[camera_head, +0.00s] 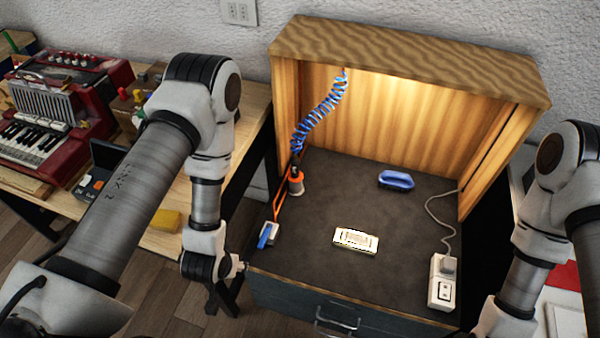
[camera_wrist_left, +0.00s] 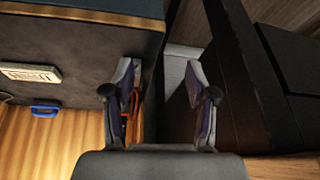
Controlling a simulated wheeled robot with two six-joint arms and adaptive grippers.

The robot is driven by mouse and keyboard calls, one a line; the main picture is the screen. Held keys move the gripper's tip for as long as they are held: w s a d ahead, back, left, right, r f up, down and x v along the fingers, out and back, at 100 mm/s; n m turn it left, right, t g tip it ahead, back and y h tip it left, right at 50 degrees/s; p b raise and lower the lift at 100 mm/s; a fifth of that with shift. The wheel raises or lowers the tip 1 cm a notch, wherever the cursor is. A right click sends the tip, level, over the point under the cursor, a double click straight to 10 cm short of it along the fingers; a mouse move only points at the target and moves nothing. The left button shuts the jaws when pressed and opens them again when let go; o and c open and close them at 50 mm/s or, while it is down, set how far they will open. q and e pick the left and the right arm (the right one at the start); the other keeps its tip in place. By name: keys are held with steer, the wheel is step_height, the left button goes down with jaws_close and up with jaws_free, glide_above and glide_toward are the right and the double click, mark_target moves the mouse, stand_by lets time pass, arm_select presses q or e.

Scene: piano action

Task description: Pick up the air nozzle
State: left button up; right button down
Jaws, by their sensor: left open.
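A blue coiled hose (camera_head: 318,112) hangs from the upper back of the wooden-walled booth. It runs down to a slim dark piece, seemingly the air nozzle (camera_head: 297,159), standing at an orange-and-white holder (camera_head: 296,183) on the left of the dark worktop. The exact outline of the nozzle is too small to tell. My left gripper (camera_wrist_left: 163,95) is open and empty. In the head view it is by the worktop's left front corner, apart from the nozzle and partly hidden by its own wrist. In the left wrist view, something orange shows behind one finger. My right gripper is out of view.
A pale block (camera_head: 355,240), a blue oval-handled object (camera_head: 396,180) and a corded power strip (camera_head: 442,282) lie on the worktop (camera_head: 350,190). A small box with a blue part (camera_head: 266,235) sits at the left edge. A red accordion (camera_head: 50,130) stands on the left table.

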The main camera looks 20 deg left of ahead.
arm_select(q)
steer(key=w+t+b, duration=0.3)
steer(key=w+t, duration=0.1)
steer(key=w, duration=0.5)
steer(key=t+y+b, duration=0.1)
steer(key=t+b, duration=0.8)
steer(key=b, duration=0.7)
glide_toward(294, 165)
steer(key=w, duration=0.4)
steer(key=shift+a+f, duration=0.1)
steer(key=shift+a, duration=0.15)
steer(key=w, duration=0.5)
steer(key=w+b, duration=0.1)
steer(key=w, duration=0.1)
steer(key=shift+w+a+f, duration=0.1)
steer(key=shift+w+a, duration=0.1)
steer(key=shift+a, duration=0.15)
jaws_close()
